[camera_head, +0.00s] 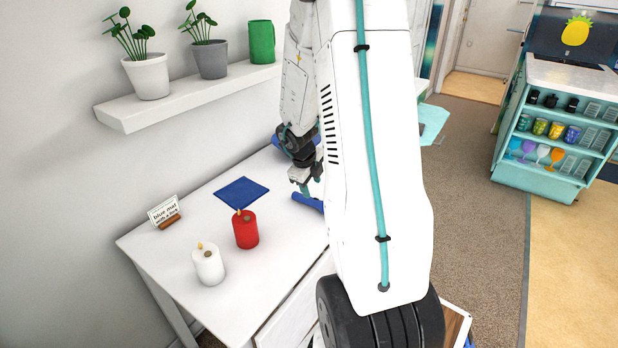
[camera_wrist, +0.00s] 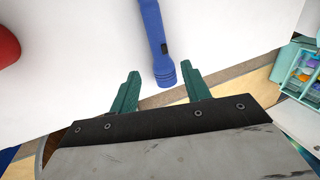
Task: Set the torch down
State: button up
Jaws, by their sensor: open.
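The blue torch (camera_wrist: 155,35) lies on the white table, its wider end between or just ahead of my gripper's fingertips. It also shows in the head view as a short blue piece (camera_head: 308,202), the rest hidden behind my arm. My gripper (camera_wrist: 160,73) is open, with one green finger on each side of the torch's end and a visible gap to each. In the head view my gripper (camera_head: 305,183) is low over the table's right side, partly hidden by my arm.
On the table (camera_head: 190,233) are a blue mat (camera_head: 242,192), a red candle (camera_head: 246,230), a white candle (camera_head: 208,265) and a small sign (camera_head: 163,211). A wall shelf (camera_head: 130,116) holds potted plants. A teal shelf unit (camera_head: 540,130) stands at the far right.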

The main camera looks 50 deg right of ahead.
jog(key=w+a+r+n+t+h, duration=0.1)
jog(key=w+a+r+n+t, duration=0.3)
jog(key=r, duration=0.4)
jog(key=w+a+r+n+t, duration=0.2)
jog(key=w+r+n, duration=0.1)
jog(key=w+r, duration=0.3)
jog(key=a+r+n+t+y, duration=0.25)
jog(key=a+r+n, duration=0.35)
jog(key=a, duration=0.3)
jog(key=a+r+n+t+y, duration=0.25)
jog(key=a+r+n, duration=0.3)
jog(key=a, duration=0.35)
jog(key=s+a+n+g+y, duration=0.4)
jog(key=s+a+n+g, duration=0.1)
jog(key=s+a+n, duration=0.7)
jog(key=s+d+f+n+g+h, duration=0.1)
jog(key=s+n+g+h, duration=0.1)
jog(key=s, duration=0.6)
jog(key=s+d+f+n+g+h, duration=0.1)
jog(key=s+d+n+g+h, duration=0.1)
jog(key=s, duration=0.6)
jog(key=shift+s+f+g, duration=0.2)
jog(key=shift+f+g, duration=0.15)
jog(key=shift+g, duration=0.25)
